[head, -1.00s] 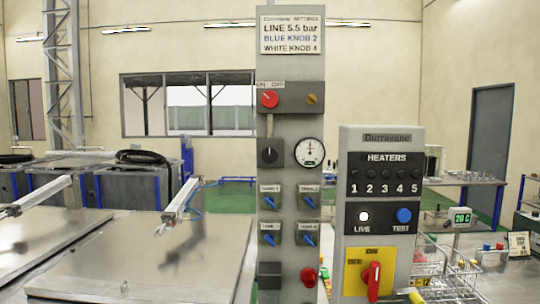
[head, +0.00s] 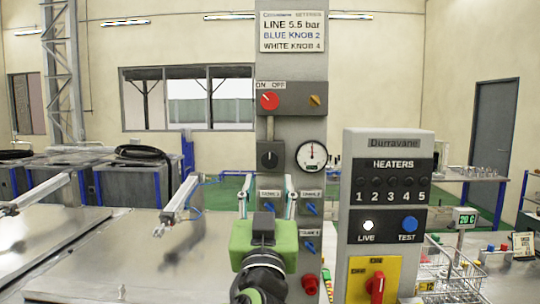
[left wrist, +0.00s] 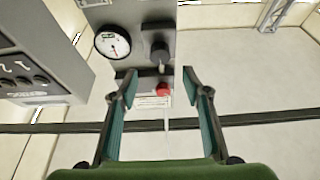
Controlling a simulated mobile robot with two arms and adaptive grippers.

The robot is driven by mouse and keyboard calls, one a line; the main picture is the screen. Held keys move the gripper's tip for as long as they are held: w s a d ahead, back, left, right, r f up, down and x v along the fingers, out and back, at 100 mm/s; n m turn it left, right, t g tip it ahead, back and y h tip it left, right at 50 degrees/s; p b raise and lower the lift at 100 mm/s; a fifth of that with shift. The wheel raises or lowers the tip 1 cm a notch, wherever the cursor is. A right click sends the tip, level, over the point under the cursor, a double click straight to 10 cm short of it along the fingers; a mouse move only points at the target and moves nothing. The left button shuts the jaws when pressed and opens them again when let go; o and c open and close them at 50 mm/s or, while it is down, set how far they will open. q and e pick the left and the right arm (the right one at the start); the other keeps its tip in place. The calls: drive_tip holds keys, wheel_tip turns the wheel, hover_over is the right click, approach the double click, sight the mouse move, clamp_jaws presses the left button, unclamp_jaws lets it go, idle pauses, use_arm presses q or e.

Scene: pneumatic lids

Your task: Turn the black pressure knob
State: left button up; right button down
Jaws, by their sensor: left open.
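The black pressure knob (head: 269,155) sits on a dark square plate on the grey column, left of the round white gauge (head: 311,154). In the left wrist view, which looks upside down, the black knob (left wrist: 160,52) shows beyond the fingers, beside the gauge (left wrist: 112,41). My left gripper (head: 267,186) is green and open, with its two fingers pointing up at the column just below the knob. In the left wrist view the open fingers (left wrist: 160,82) have nothing between them; they look apart from the knob. My right gripper is not in view.
Blue knobs (head: 310,209) are partly hidden behind my gripper. The heater panel (head: 391,145) stands close on the right. Metal lids (head: 130,265) lie to the left. A sign (head: 292,32) tops the column.

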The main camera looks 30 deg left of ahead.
sight(269, 161)
use_arm(q)
drive_tip(key=p+x, duration=0.3)
drive_tip(key=x, duration=0.5)
drive_tip(key=shift+w+a+r+p, duration=0.1)
drive_tip(key=shift+p, duration=0.2)
drive_tip(key=shift+w+a, duration=0.25)
drive_tip(key=shift+w, duration=0.25)
drive_tip(key=c, duration=1.1)
